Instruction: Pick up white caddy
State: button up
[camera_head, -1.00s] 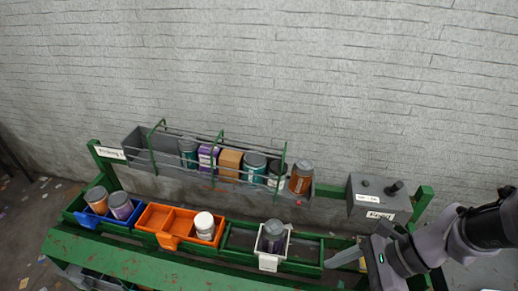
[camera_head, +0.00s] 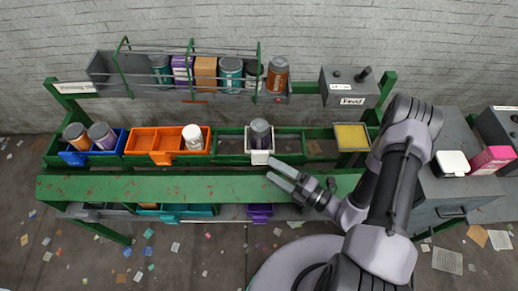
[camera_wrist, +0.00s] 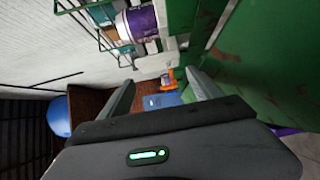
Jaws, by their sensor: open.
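The white caddy (camera_head: 260,158) sits in the green rail frame, right of the orange bin, with a grey-and-purple can (camera_head: 260,132) standing in it. My gripper (camera_head: 281,177) is just in front of the caddy and a little to its right, over the green front beam. Its two fingers are apart with nothing between them, and it does not touch the caddy. In the wrist view both fingers of my gripper (camera_wrist: 163,92) show spread; I cannot clearly make out the caddy there.
Left of the caddy are an orange bin (camera_head: 143,141) with a white jar and a blue bin (camera_head: 75,157) with two cans. A wire-railed grey shelf (camera_head: 110,88) of cans and boxes stands behind. A yellow-topped tray (camera_head: 350,137) lies to the right. The green beam (camera_head: 140,188) runs along the front.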

aim_at(260, 160)
jog(key=b+x, duration=0.1)
jog(key=x, duration=0.5)
jog(key=shift+w+a+b, duration=0.1)
jog(key=shift+w+b, duration=0.3)
jog(key=shift+w, duration=0.15)
jog(key=c, duration=1.1)
